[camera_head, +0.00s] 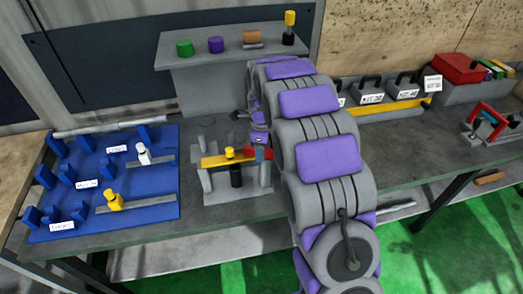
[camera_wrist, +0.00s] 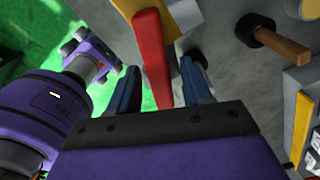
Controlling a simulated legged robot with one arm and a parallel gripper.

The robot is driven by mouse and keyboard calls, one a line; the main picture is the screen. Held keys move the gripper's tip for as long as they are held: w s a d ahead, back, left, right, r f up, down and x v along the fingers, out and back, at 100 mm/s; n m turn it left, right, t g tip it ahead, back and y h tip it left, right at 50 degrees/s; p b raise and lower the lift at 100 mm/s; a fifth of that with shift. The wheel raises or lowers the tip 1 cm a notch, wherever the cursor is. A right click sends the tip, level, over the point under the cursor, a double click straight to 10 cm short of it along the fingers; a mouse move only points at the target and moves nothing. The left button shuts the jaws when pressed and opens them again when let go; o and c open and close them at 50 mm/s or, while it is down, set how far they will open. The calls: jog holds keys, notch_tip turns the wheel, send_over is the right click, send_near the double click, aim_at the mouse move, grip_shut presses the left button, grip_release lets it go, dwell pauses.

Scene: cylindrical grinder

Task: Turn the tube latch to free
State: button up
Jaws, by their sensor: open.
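A grey fixture (camera_head: 240,190) on the bench carries a yellow bar (camera_head: 214,161) with a red end (camera_head: 268,154), which looks like the tube latch. A yellow knob (camera_head: 229,152) stands above a black cylinder (camera_head: 236,176) at the bar. In the wrist view the red part (camera_wrist: 152,55) is a long handle, with yellow (camera_wrist: 145,20) beside it. My gripper (camera_wrist: 161,66) is open, one finger on each side of the red handle. Whether a finger touches it, I cannot tell. In the head view my arm hides most of the gripper.
A blue rack (camera_head: 150,205) with a white and a yellow piece lies left. A shelf (camera_head: 215,47) behind holds coloured cylinders. Labelled cases (camera_head: 370,95) and a red box (camera_head: 459,68) stand right. A wooden-handled tool (camera_wrist: 280,42) shows in the wrist view.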

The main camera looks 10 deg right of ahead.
jog(key=shift+f, duration=0.1)
jog(key=shift+c, duration=0.3)
grip_shut()
dwell(0.4)
